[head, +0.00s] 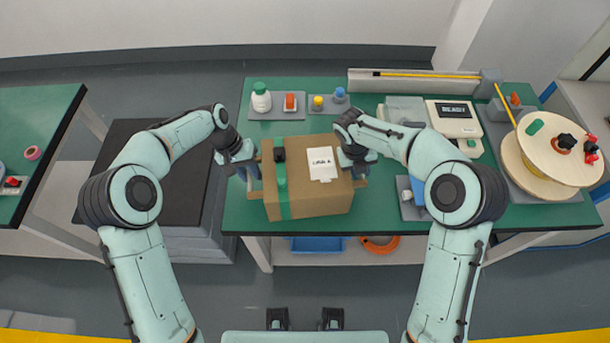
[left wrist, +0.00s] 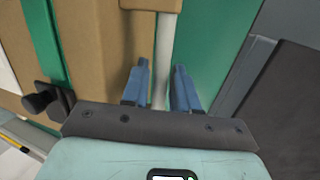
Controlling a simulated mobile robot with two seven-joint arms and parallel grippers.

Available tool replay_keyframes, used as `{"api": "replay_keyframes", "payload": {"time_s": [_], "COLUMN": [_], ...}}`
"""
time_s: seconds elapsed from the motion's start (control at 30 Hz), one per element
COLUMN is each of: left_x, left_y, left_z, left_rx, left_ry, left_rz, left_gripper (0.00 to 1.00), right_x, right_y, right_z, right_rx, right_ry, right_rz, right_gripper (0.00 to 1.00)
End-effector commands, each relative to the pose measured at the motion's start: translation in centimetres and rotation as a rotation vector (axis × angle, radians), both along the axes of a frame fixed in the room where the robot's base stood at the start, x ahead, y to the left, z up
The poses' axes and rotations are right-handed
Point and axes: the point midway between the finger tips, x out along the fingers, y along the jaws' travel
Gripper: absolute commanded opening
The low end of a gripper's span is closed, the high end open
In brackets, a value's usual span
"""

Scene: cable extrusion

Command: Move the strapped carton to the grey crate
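The strapped carton (head: 325,200) is a brown box with a green strap, a dark buckle and a white label. It is over the green bench near its front edge. It also shows in the left wrist view (left wrist: 95,45), with a pale bar handle (left wrist: 165,50) at its side. My left gripper (head: 245,175) is at the carton's left side, its blue fingers (left wrist: 160,88) on either side of the bar. Whether they press on it is unclear. My right gripper (head: 357,172) is at the carton's right side, its fingertips mostly hidden. The grey crate (head: 198,246) appears to stand left of the bench.
The green bench (head: 237,212) carries a bottle tray (head: 277,112), a READY device (head: 454,118) and a cable reel (head: 540,160) at right. A dark surface (head: 125,150) lies left of the bench. Another green table (head: 35,115) stands at far left.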

Motion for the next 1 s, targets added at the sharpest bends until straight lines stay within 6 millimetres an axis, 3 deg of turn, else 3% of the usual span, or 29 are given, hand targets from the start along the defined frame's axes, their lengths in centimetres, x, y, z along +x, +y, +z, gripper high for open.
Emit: {"api": "replay_keyframes", "payload": {"time_s": [0.13,0.2,0.23,1.0], "left_x": [0.00,0.00,0.00,0.01], "left_y": [0.00,0.00,0.01,-0.04], "left_z": [0.01,0.01,0.02,0.08], "left_rx": [0.000,0.000,0.000,-0.001], "left_ry": [0.000,0.000,0.000,-0.002], "left_rz": [0.000,0.000,0.000,-0.006], "left_gripper": [0.29,0.06,0.00,0.00], "right_x": [-0.01,0.00,0.00,0.03], "right_y": [0.00,0.01,0.01,0.00], "right_z": [0.01,0.02,0.02,0.10], "right_rx": [0.000,0.000,0.000,-0.001], "right_ry": [0.000,0.000,0.000,-0.001], "right_rz": [0.000,0.000,0.000,0.001], "right_gripper": [0.24,0.01,0.00,0.00]}}
